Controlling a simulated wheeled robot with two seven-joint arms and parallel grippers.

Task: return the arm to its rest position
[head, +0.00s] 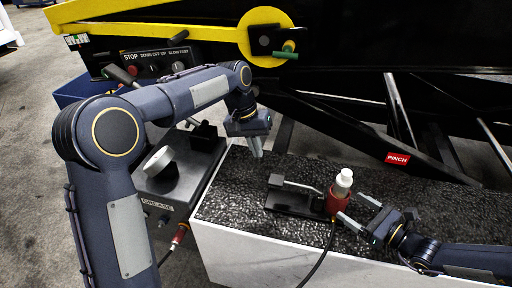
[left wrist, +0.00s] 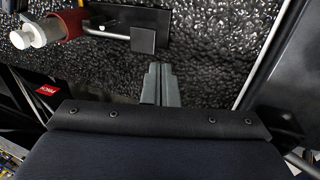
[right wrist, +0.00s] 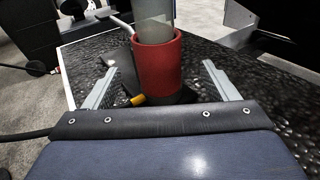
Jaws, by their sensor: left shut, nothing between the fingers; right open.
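My left gripper (head: 256,147) is shut and empty, pointing down above the left part of the black textured bench top. Its closed fingers also show in the left wrist view (left wrist: 160,84). My right gripper (head: 356,219) is open at the front right of the bench. In the right wrist view its fingers (right wrist: 162,88) stand apart, with a red holder (right wrist: 157,65) between or just beyond them; I cannot tell which. The holder has a white-topped tube (head: 343,181) upright in it, and the right gripper does not grip it.
The bench top (head: 237,188) carries a black bracket (head: 290,203) with a lever. A grey grease box (head: 185,180) with a white knob stands left of the bench. Behind are a control panel (head: 153,64), a yellow arm (head: 160,30) and black machine beams with a pinch label (head: 397,158).

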